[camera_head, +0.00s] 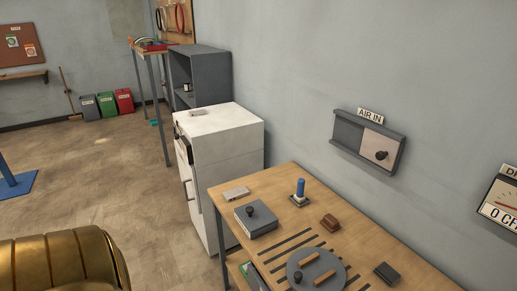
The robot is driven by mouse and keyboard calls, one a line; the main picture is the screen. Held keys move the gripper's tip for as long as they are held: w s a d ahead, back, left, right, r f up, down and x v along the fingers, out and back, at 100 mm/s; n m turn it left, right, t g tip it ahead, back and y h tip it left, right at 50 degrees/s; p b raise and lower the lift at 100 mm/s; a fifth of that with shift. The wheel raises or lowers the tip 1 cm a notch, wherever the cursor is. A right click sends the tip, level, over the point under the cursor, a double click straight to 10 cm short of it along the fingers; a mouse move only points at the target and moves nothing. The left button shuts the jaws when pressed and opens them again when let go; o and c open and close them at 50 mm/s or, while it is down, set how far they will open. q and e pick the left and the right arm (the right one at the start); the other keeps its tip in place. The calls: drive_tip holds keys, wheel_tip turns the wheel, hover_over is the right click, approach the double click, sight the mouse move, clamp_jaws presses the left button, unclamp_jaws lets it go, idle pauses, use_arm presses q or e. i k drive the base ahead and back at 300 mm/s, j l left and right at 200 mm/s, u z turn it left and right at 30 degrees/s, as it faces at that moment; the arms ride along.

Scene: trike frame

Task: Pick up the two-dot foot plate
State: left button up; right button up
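I cannot make out for certain a foot plate marked with two dots. A small light-grey flat piece (236,193) lies near the left end of the wooden bench; any marks on it are too small to read. Another pale flat piece (211,112) lies on top of the white cabinet (222,162), also too small to read. Neither of my grippers is in view.
The wooden bench (277,181) carries a grey box with a black knob (257,220), a blue-handled tool (300,188), a brown block (330,222), a round grey disc (322,277) and a dark block (387,272). Open floor (110,170) lies left of the cabinet.

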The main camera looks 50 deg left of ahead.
sight(235, 193)
drive_tip(key=u, duration=1.7)
